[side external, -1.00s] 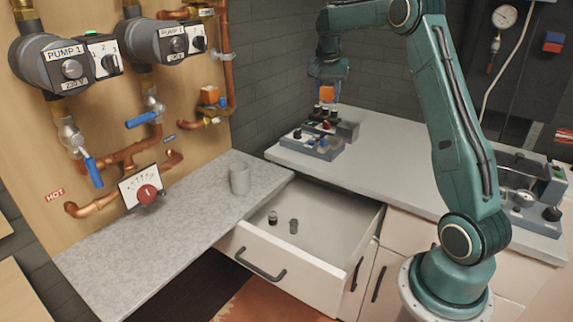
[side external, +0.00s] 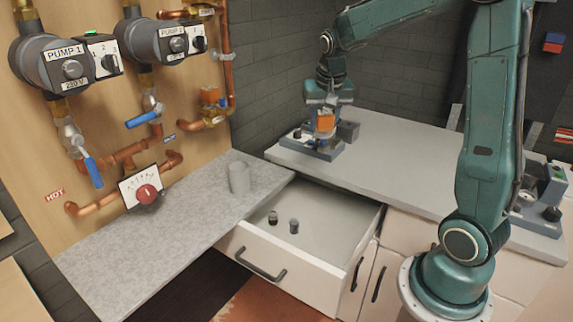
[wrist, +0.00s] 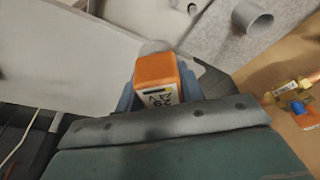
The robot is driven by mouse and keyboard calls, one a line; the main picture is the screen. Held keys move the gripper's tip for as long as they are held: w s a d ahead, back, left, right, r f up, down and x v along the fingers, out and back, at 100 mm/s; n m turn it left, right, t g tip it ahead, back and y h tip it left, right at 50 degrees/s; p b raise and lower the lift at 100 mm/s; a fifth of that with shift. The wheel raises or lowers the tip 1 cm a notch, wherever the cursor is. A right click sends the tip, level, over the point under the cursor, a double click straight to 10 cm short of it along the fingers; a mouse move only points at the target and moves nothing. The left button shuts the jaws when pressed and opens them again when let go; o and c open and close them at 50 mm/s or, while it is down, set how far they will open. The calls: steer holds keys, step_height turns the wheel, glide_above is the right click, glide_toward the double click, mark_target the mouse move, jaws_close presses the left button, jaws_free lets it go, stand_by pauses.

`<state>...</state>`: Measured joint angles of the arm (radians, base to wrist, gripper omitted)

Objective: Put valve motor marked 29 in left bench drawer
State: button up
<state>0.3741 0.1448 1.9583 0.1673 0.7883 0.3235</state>
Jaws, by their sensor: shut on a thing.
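An orange valve motor (side external: 325,122) with a white label is held in my gripper (side external: 325,128) above the grey-blue rack on the bench. In the wrist view the motor (wrist: 156,74) sits between the fingers of my gripper (wrist: 160,88), its label facing the camera; the marking on the label is too blurred to read surely. The left bench drawer (side external: 345,262) is pulled open, in front and to the right of the grey counter. Two small dark cylindrical parts (side external: 273,217) (side external: 293,226) stand inside it.
The rack (side external: 318,150) stands on the right bench top (side external: 400,155). A grey cup (side external: 239,178) stands on the left counter near the drawer. Pumps, copper pipes and a red-knobbed dial (side external: 147,194) are on the left panel. Much of the drawer floor is clear.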

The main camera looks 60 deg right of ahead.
steer(key=shift+s+a+f+n, duration=0.3)
steer(key=shift+s+a+f, duration=0.35)
steer(key=shift+a, duration=0.2)
step_height(320, 180, down, 17)
glide_above(314, 241)
steer(key=s+a, duration=0.1)
step_height(314, 241, down, 16)
stand_by(0.6)
steer(key=shift+f, duration=1.9)
steer(key=shift+f, duration=0.1)
